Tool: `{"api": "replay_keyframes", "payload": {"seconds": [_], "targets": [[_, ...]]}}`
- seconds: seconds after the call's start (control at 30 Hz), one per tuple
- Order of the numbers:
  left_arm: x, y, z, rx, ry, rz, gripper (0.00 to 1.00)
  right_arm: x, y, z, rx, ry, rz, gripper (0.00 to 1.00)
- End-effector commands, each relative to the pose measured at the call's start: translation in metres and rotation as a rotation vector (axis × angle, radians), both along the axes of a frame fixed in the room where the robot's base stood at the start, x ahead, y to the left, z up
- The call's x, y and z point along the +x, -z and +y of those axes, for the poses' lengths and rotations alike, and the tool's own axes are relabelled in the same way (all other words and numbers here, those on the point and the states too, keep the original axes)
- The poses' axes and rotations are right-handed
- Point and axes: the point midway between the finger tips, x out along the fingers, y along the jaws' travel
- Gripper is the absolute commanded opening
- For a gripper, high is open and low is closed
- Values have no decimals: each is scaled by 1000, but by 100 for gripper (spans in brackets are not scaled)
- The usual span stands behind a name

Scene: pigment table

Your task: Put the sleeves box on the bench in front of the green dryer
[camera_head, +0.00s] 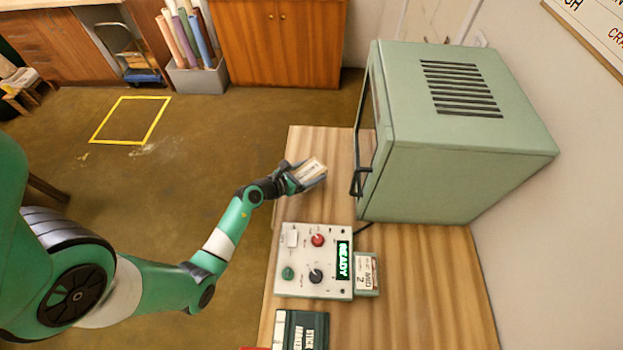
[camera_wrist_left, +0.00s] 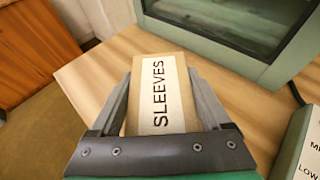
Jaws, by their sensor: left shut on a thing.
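The sleeves box (camera_wrist_left: 160,92) is a small tan box with a white label reading SLEEVES. My left gripper (camera_head: 308,173) is shut on it, with one finger on each side in the left wrist view. In the head view the sleeves box (camera_head: 312,170) is over the bench (camera_head: 305,142), left of the green dryer (camera_head: 450,130) and its door handle. I cannot tell whether the box touches the bench top. The dryer's glass front (camera_wrist_left: 240,20) shows beyond the box in the left wrist view. My right gripper is not in view.
A control panel (camera_head: 300,262) with knobs and a READY display stands on the bench below the gripper in the picture. A small labelled box (camera_head: 367,273) is beside it. A dark green case (camera_head: 302,330) is at the bottom. Bare bench surrounds the box.

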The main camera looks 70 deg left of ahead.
Motion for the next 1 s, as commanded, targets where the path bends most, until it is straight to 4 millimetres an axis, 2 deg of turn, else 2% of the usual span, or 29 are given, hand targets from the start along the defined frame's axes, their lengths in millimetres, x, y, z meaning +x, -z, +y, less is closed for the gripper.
{"api": "replay_keyframes", "payload": {"seconds": [0.07, 0.23, 0.6, 0.63, 0.73, 1.0], "targets": [[3, 5, 2, 0, 0, -1, 18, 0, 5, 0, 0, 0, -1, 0], [4, 37, 3, -1, 0, 1, 18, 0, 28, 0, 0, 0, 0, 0], [4, 39, 3, 0, 0, 0, 18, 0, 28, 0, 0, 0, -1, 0], [4, 39, 2, 0, 0, 0, 83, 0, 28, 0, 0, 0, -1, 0], [4, 38, 2, 0, 0, 0, 100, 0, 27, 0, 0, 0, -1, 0], [4, 35, 2, 1, 0, 0, 100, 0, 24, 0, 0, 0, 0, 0]]}}
